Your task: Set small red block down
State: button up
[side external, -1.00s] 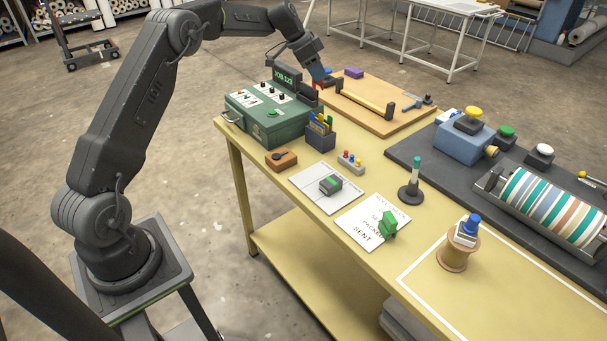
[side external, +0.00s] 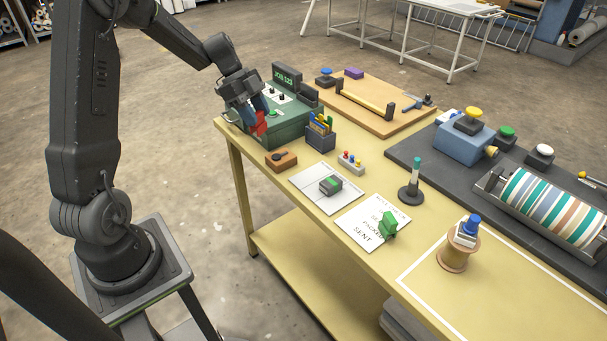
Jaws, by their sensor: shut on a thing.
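My gripper (side external: 258,114) is shut on the small red block (side external: 260,127). The block is in front of the green control box (side external: 291,125) in this view, at its left part. I cannot tell whether it touches the box or hangs above it. The fingers cover part of the block.
The wooden board (side external: 366,115) behind holds a blue-topped dark piece, a purple block (side external: 354,72) and a yellow bar. A pen holder (side external: 321,132), brown block (side external: 281,159), white sheets with small blocks and a green-topped post (side external: 411,185) stand nearby.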

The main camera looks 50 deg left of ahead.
jog(key=shift+w+d+f, duration=0.15)
jog(key=shift+f, duration=0.3)
jog(key=shift+w+d+f, duration=1.2)
jog(key=shift+d+f, duration=0.25)
jog(key=shift+f, duration=0.35)
jog(key=shift+w+d+f, duration=1.2)
jog(key=shift+d+f, duration=0.2)
jog(key=shift+f, duration=0.4)
jog(key=shift+w+d+f, duration=1.2)
jog(key=shift+d+f, duration=0.25)
jog(key=shift+f, duration=0.35)
jog(key=shift+f, duration=0.15)
jog(key=o, duration=0.9)
